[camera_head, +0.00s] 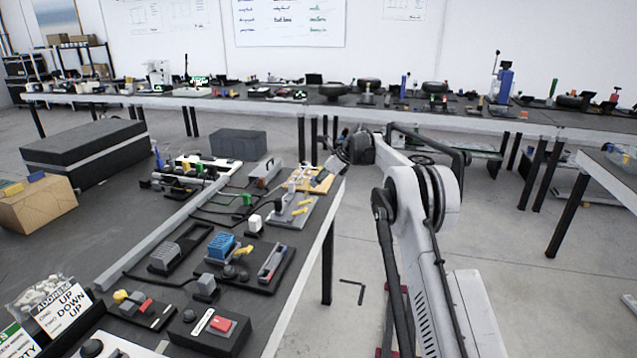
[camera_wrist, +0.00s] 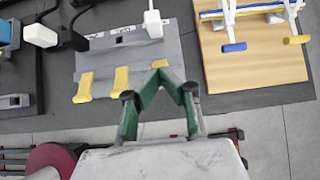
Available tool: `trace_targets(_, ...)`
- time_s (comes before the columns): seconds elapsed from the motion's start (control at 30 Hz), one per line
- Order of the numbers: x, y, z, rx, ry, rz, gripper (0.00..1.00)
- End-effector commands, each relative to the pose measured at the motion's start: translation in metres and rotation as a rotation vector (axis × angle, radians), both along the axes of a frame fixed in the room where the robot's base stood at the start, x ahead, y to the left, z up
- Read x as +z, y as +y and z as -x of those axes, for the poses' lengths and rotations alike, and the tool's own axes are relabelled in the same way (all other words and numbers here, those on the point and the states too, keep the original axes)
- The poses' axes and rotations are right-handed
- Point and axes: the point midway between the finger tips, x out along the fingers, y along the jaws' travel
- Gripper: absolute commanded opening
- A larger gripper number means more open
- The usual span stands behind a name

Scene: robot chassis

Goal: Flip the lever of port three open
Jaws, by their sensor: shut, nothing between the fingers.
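A grey plate (camera_wrist: 105,60) with three yellow levers lies in the upper middle of the wrist view. The left lever (camera_wrist: 83,90) and the middle lever (camera_wrist: 120,84) show clearly. The right lever (camera_wrist: 160,64) is partly hidden by my gripper. I cannot read port numbers. My gripper (camera_wrist: 160,74) has green fingers with their tips together, and it holds nothing. Its tips appear over or beside the right lever; contact cannot be told. In the head view the same grey plate (camera_head: 283,217) lies near the table's right edge.
A wooden board (camera_wrist: 250,70) with blue and yellow handles lies right of the plate. A white block (camera_wrist: 40,34) on a black fixture is at the left. A white knob (camera_wrist: 153,24) rises from the plate's far edge.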

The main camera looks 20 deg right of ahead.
Motion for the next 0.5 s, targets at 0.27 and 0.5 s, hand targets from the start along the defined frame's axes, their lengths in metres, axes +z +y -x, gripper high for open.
trace_targets(0.27, -0.0002, 0.0044, -0.0004, 0.004, 0.006, 0.01, 0.0)
trace_targets(0.5, 0.0001, 0.0063, -0.0008, 0.006, 0.011, 0.017, 0.0)
